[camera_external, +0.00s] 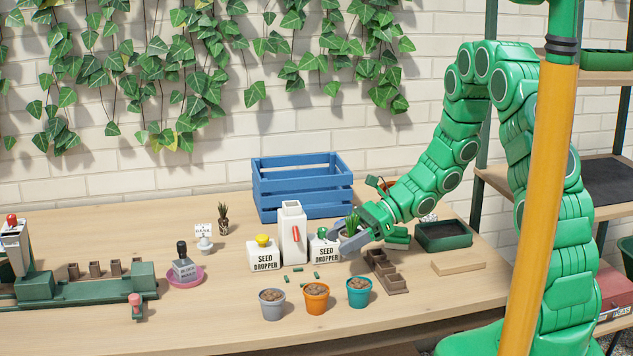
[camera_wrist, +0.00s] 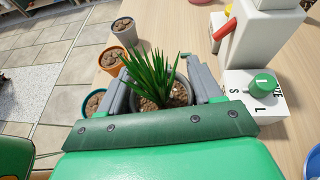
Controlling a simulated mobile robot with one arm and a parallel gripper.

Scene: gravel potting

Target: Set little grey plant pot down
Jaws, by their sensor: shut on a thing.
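The little grey plant pot (camera_wrist: 181,96) holds a spiky green plant (camera_wrist: 150,76) and brown gravel. It sits upright between the two grey fingers of my gripper (camera_wrist: 163,92), which is shut on it. In the external view my gripper (camera_external: 351,241) is beside the seed dropper with the green knob, to its right. The plant (camera_external: 351,221) shows above the fingers there, and the pot is mostly hidden by them. I cannot tell how far the pot's base is above the table (camera_external: 225,322).
Grey (camera_external: 272,304), orange (camera_external: 316,298) and teal (camera_external: 359,292) gravel pots stand near the front edge. The table's front-left stretch is clear.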

